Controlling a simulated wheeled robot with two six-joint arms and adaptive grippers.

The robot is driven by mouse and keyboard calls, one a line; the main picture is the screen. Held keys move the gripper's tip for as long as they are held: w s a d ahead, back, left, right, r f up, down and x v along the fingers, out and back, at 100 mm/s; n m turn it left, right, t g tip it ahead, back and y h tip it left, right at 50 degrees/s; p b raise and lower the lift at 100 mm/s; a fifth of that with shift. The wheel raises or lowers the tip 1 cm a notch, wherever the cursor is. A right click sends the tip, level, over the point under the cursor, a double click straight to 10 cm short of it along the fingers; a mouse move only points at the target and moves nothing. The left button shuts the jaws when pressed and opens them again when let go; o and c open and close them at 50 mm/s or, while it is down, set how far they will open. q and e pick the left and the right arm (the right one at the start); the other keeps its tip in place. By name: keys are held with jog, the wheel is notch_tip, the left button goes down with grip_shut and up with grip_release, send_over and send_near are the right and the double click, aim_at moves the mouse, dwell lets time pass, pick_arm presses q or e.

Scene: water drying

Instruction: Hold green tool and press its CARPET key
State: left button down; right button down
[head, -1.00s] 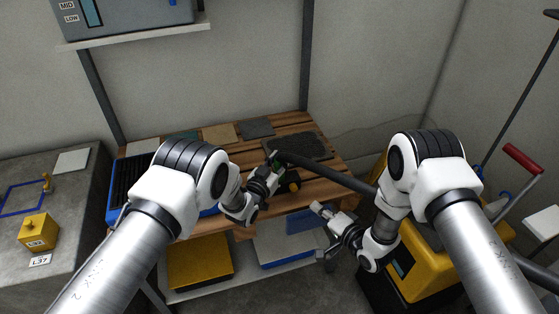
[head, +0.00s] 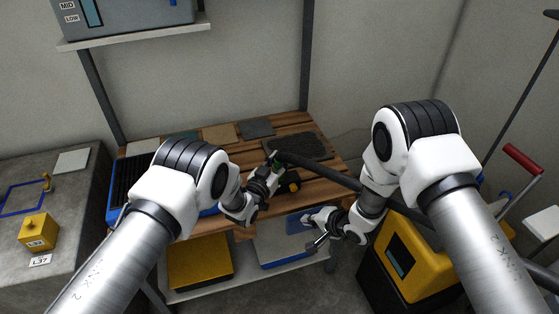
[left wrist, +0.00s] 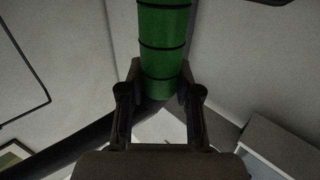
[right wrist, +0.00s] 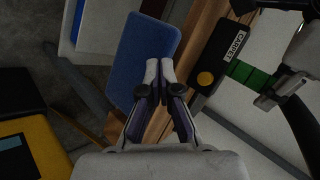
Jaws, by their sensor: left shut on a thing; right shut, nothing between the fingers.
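The green tool shows as a banded green cylinder in the left wrist view (left wrist: 163,40), and its green part also shows in the right wrist view (right wrist: 248,75). My left gripper (head: 272,166) is shut on this green part, above the wooden slatted table. The tool's dark block carries a white CARPET label (right wrist: 233,46) and a round yellow key (right wrist: 205,79). My right gripper (right wrist: 161,68) is shut and empty, left of the yellow key and apart from it in that view. In the head view the right gripper (head: 308,219) is low, by the table's front edge.
A dark hose (head: 320,166) runs from the tool toward the yellow machine (head: 405,262) at right. Behind the right fingertips lies a blue panel (right wrist: 148,45). The wooden table (head: 318,190) holds sample mats at the back; a lower shelf holds a yellow bin (head: 200,262).

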aim_at(294, 190)
jog(key=shift+w+a+r, duration=0.25)
jog(key=shift+w+r, duration=0.05)
jog(key=shift+r, duration=0.3)
jog(key=w, duration=0.2)
jog(key=w+a, duration=0.1)
jog(key=w, duration=0.2)
jog(key=w+a, duration=0.1)
jog(key=w, duration=0.1)
jog(key=shift+w+a, duration=0.15)
jog(key=shift+w, duration=0.1)
jog(key=shift+w+a+r, duration=0.1)
jog(key=shift+w+a, duration=0.05)
jog(key=shift+w, duration=0.4)
pick_arm(q)
jog(key=shift+s+d+f, duration=0.1)
pick_arm(e)
jog(key=shift+w+a+r, duration=0.1)
jog(key=shift+w+a, duration=0.05)
jog(key=shift+w, duration=0.3)
